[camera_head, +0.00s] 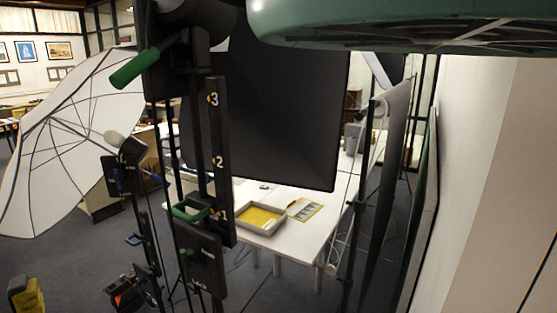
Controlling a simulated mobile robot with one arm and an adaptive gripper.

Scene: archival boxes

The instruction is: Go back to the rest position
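My gripper does not show in the head view, and I cannot tell its pose. No archival box is clearly recognisable. A grey open tray with a yellow inside (260,217) sits on a white table (300,244). A flat yellow and grey sheet (304,209) lies to the right of the tray.
A black stand with numbers (218,180) and a green handle (135,68) stand close in front. A white umbrella (70,140) is at left, a large dark panel (285,110) behind. A teal rounded object (400,22) covers the top right. A pale wall (470,170) bounds the right.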

